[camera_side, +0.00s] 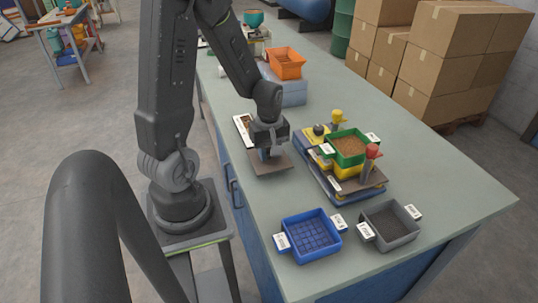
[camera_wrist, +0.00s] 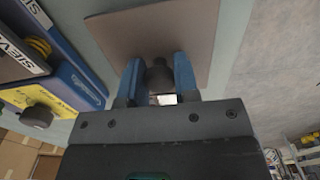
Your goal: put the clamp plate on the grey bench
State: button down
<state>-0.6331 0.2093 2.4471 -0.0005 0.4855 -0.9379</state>
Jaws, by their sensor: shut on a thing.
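The clamp plate (camera_side: 271,166) is a flat grey-brown square with a dark knob. In the side view it is level at or just above the grey bench (camera_side: 437,175), near its left edge; I cannot tell whether it touches. My gripper (camera_side: 266,152) points down over the plate. In the wrist view the blue fingers of my gripper (camera_wrist: 159,75) are shut on the knob (camera_wrist: 159,78), and the clamp plate (camera_wrist: 150,38) spreads out beyond them. The gripper hides part of the knob in the side view.
Right of the plate stands a sieve stack with a green tray (camera_side: 348,147) of brown grains and red (camera_side: 372,152) and yellow (camera_side: 337,117) knobs. A blue bin (camera_side: 308,236) and grey bin (camera_side: 390,225) stand in front. An orange bin (camera_side: 286,64) is behind. Bench is clear before the plate.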

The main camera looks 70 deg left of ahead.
jog(key=shift+f, duration=0.7)
jog(key=shift+f, duration=0.15)
jog(key=c, duration=0.9)
grip_release()
jog(key=shift+o, duration=0.2)
